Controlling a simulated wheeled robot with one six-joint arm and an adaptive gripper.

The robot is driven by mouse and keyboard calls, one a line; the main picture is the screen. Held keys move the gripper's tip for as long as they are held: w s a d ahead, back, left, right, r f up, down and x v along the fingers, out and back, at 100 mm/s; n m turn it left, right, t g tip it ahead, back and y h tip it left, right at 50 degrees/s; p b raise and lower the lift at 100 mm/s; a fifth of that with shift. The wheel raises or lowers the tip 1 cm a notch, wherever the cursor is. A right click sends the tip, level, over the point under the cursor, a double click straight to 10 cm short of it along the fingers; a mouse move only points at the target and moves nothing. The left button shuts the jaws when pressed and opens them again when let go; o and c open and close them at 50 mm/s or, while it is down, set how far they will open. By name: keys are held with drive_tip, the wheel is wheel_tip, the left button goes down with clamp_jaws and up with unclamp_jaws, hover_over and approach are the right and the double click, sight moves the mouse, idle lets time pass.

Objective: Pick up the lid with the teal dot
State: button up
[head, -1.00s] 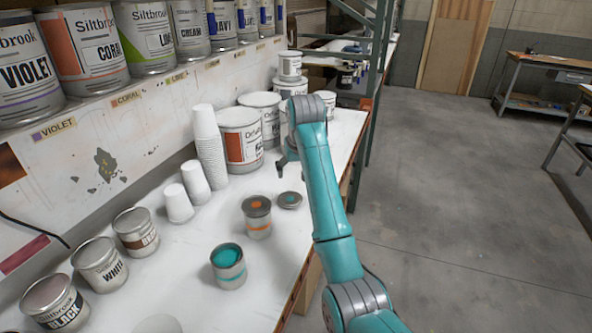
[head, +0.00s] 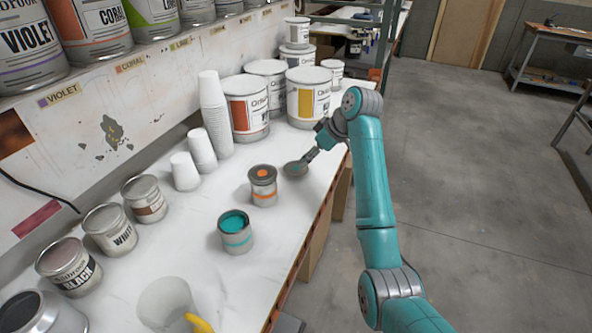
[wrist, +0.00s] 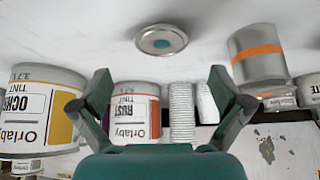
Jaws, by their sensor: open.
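The lid with the teal dot (wrist: 161,40) lies flat on the white table in the wrist view, above and between my open fingers. In the head view the lid (head: 294,168) is partly covered by my gripper (head: 308,158), which is low over the table beside it. In the wrist view my gripper (wrist: 165,88) is open, with nothing between its fingertips. I cannot tell from the head view whether a finger touches the lid. A can with an orange dot on its lid (head: 263,187) stands close to the left. An open can of teal paint (head: 236,232) stands nearer.
Large Orlaby tins (head: 308,100) and stacked white cups (head: 214,112) stand behind. Small labelled cans (head: 110,232) line the left side. The table's right edge (head: 318,228) runs close by.

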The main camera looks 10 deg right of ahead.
sight(296, 168)
drive_tip(key=shift+x, duration=3.75)
drive_tip(key=shift+a+r, duration=0.1)
drive_tip(key=shift+a, duration=0.05)
drive_tip(key=c, duration=0.7)
drive_tip(key=shift+r, duration=0.1)
